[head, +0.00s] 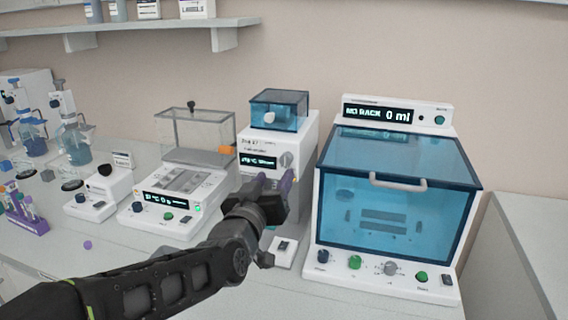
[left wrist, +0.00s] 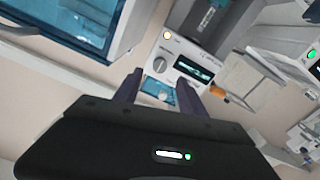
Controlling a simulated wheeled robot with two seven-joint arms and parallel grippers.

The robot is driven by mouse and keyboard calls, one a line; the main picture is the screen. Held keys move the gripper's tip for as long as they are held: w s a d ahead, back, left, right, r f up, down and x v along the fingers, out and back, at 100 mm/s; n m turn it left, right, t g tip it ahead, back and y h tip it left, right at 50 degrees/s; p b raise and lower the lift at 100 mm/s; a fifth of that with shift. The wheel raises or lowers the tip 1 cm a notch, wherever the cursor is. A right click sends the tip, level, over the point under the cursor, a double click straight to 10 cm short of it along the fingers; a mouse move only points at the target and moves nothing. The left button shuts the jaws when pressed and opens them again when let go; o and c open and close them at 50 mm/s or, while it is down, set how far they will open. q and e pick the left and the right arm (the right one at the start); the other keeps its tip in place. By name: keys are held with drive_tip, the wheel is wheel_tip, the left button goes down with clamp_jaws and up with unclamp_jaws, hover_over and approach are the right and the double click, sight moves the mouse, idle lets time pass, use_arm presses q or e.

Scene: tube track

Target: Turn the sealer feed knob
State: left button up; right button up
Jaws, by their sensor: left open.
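The sealer (head: 306,135) is a white box with a blue see-through chamber (head: 279,110) on top and a lit display (head: 258,161). A pale round knob (head: 287,159) sits on its front, right of the display; it also shows in the left wrist view (left wrist: 163,52). My left gripper (head: 273,182) is open and empty in front of the sealer, with its fingertips a little below the knob in the head view. In the left wrist view the fingers (left wrist: 159,80) point toward the sealer, apart from each other. My arm hides the sealer's lower front. My right gripper is out of view.
A larger machine with a blue window (head: 395,205) and a handle (head: 398,182) stands close on the right. A balance (head: 168,200) with a clear cover stands left. A small white device (head: 284,252) lies on the bench near my wrist. A shelf (head: 130,26) hangs above.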

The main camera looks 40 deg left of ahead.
sight(285, 162)
use_arm(q)
drive_tip(key=p+x, duration=0.1)
drive_tip(key=x, duration=0.6)
drive_tip(key=shift+w+a, duration=0.1)
drive_tip(key=shift+w, duration=0.2)
drive_tip(key=shift+c, duration=0.3)
clamp_jaws()
